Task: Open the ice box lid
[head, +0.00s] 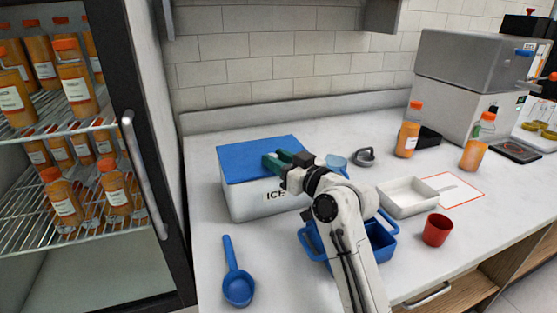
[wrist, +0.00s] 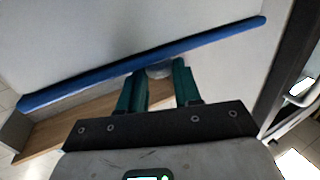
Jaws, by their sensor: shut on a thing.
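The ice box (head: 252,205) is a white box marked ICE on the counter at centre left of the head view. Its blue lid (head: 245,158) lies across the top and looks closed. My gripper (head: 275,161) reaches in from the right, with its green fingers at the lid's right part. In the wrist view my gripper (wrist: 158,78) is shut on a small grey rounded piece at the lid's edge, probably the lid handle (wrist: 158,70). The blue lid edge (wrist: 90,75) runs slanted just beyond the fingers. The fingers hide most of the handle.
A blue scoop (head: 238,287) lies in front of the box. A blue bin (head: 383,243), white tray (head: 408,198) and red cup (head: 437,230) stand to the right. A fridge door handle (head: 143,175) is at the left. Juice bottles (head: 409,130) stand at the back right.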

